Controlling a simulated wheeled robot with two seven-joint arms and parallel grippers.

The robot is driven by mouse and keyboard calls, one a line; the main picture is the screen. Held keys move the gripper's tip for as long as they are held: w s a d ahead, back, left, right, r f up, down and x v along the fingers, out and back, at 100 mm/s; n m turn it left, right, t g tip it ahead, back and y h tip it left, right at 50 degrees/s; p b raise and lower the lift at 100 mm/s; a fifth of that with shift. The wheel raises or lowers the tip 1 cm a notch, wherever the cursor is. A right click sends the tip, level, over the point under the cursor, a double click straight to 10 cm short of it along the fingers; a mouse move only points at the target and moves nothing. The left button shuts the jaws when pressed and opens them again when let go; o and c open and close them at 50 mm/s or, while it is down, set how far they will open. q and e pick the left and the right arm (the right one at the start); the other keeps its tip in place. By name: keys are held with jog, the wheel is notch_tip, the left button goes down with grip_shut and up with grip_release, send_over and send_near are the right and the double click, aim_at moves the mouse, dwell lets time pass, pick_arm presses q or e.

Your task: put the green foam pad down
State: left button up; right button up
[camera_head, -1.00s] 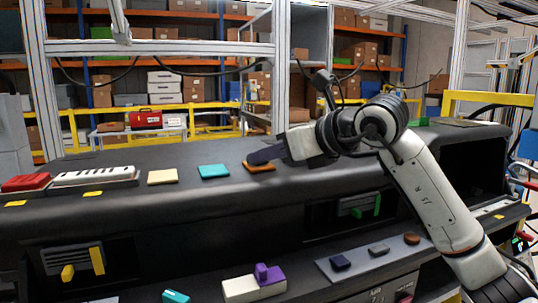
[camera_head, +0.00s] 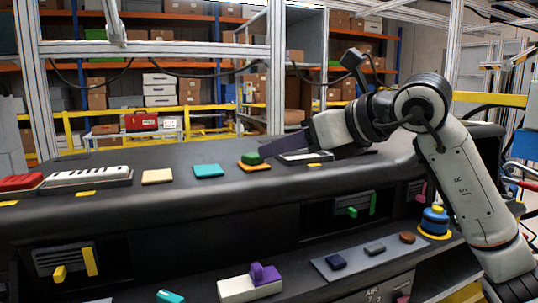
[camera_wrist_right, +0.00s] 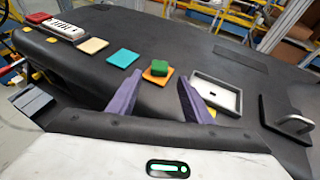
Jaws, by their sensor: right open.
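The green foam pad (camera_head: 251,157) lies on top of an orange square pad (camera_head: 257,167) on the dark dashboard top. In the right wrist view the green pad (camera_wrist_right: 159,67) sits on the orange pad (camera_wrist_right: 151,76), whose edges show around it. My right gripper (camera_head: 272,149) is just to the right of the green pad in the head view. In the right wrist view my right gripper (camera_wrist_right: 160,77) has its two purple fingers spread wide, with nothing held between them. My left gripper is not in view.
A teal pad (camera_head: 208,171), a cream pad (camera_head: 157,177), a white keyed module (camera_head: 88,177) and a red block (camera_head: 20,182) lie in a row to the left. A white tray (camera_wrist_right: 216,95) is right of the orange pad. A blue stack (camera_head: 435,220) stands on the lower shelf.

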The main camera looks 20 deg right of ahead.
jog(key=v, duration=0.5)
jog(key=shift+s+d+r, duration=0.15)
jog(key=shift+s, duration=0.2)
jog(key=shift+c, duration=0.5)
